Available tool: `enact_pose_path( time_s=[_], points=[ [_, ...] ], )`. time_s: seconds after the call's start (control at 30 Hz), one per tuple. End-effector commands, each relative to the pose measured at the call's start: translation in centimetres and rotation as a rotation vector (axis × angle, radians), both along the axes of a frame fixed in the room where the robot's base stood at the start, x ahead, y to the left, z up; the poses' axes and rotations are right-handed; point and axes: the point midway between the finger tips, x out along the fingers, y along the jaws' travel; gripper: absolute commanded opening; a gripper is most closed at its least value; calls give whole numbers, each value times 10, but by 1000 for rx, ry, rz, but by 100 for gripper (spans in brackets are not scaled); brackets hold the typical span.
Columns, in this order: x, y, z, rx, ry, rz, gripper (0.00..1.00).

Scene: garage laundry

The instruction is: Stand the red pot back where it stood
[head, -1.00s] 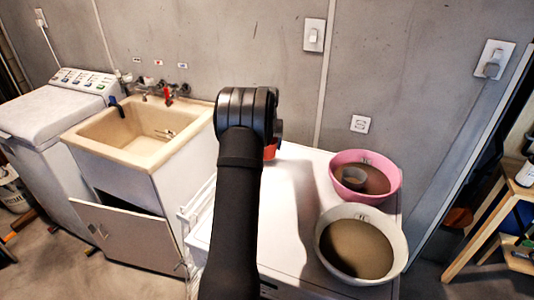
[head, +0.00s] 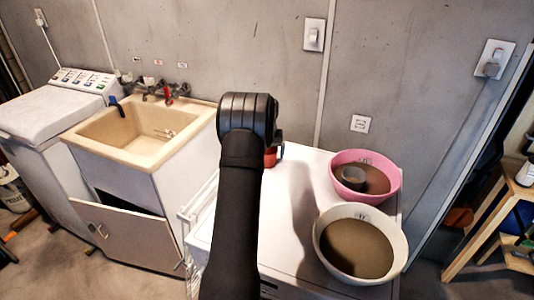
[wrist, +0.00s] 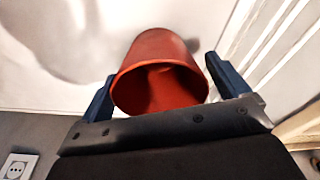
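The red pot (wrist: 160,78) sits between the two blue fingers of my gripper (wrist: 160,92) in the wrist view. Its open mouth faces the camera, and its base points away. The left finger meets its side; the right finger is close against the other side. The pot appears held. In the head view only a small red part of the pot (head: 271,157) shows beside my arm, above the back left of the white top (head: 290,215). My arm hides the rest of it and the fingers. Whether its base touches the white top cannot be seen.
The concrete wall (head: 420,60) is behind. A beige sink (head: 110,140) is at left. The white top's middle is clear.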

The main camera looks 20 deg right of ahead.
Motion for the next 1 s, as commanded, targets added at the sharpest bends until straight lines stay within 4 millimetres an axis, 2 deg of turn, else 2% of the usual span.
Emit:
enact_pose_path(
  time_s=[0.17, 0.27, 0.7, 0.8, 1.0],
  points=[
    [0, 0, 2, 0, -1, 0, 93],
    [-1, 0, 11, 0, -1, 0, 93],
    [-13, 5, 98, 0, -1, 0, 93],
    [-15, 6, 111, 1, 1, 0, 93],
    [-17, 7, 122, 2, 1, 0, 93]
  ],
)
